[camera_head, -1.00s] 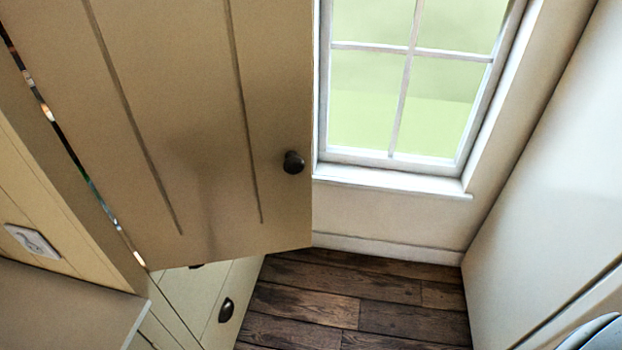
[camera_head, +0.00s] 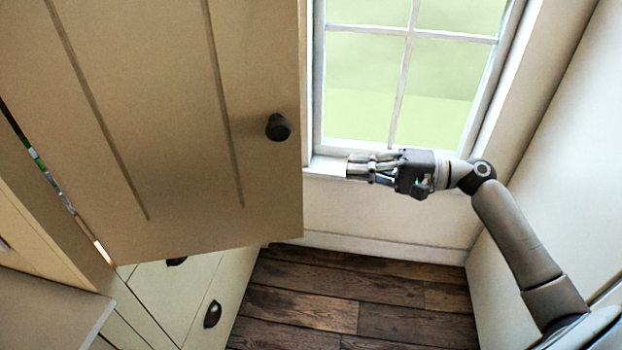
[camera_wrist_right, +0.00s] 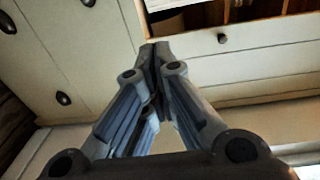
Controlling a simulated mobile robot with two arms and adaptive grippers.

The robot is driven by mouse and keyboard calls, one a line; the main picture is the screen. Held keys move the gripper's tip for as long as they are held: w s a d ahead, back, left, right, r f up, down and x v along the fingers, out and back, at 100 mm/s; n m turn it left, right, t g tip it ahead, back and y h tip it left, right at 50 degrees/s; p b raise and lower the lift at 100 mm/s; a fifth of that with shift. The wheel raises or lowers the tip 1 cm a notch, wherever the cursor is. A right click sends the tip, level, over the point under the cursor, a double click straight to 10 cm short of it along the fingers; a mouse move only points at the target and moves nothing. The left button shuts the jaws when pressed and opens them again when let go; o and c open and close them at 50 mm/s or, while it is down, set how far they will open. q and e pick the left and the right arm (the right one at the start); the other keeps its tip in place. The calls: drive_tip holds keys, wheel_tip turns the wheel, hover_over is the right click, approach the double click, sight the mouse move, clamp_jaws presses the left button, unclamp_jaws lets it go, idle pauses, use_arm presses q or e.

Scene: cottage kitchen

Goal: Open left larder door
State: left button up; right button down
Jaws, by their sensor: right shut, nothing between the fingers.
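The left larder door (camera_head: 170,120) is a beige panelled door, swung well open, with a dark round knob (camera_head: 278,127) near its right edge. My right gripper (camera_head: 350,166) is right of the door and below the knob, in front of the window sill. It points left, and a gap shows between its fingertips and the door edge. In the right wrist view its fingers (camera_wrist_right: 154,52) are closed together and empty, facing the cream cabinet fronts. My left gripper is in no view.
Cream drawers (camera_head: 195,290) with dark cup pulls stand below the door. In the right wrist view, an open compartment (camera_wrist_right: 190,15) shows above a drawer with a small knob (camera_wrist_right: 222,38). A window (camera_head: 400,80) is behind my right gripper. The wooden floor (camera_head: 330,300) is clear.

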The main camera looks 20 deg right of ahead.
use_arm(q)
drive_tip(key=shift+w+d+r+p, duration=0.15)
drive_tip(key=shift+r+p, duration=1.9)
drive_tip(key=shift+p, duration=0.25)
use_arm(e)
drive_tip(key=a+r+n+g+y, duration=0.1)
drive_tip(key=a+r, duration=0.2)
drive_tip(key=a, duration=0.7)
drive_tip(key=shift+s+a+r, duration=0.25)
drive_tip(key=shift+s+a, duration=0.05)
drive_tip(key=shift+a, duration=0.05)
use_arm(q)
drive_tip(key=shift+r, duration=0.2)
use_arm(e)
drive_tip(key=shift+s, duration=0.2)
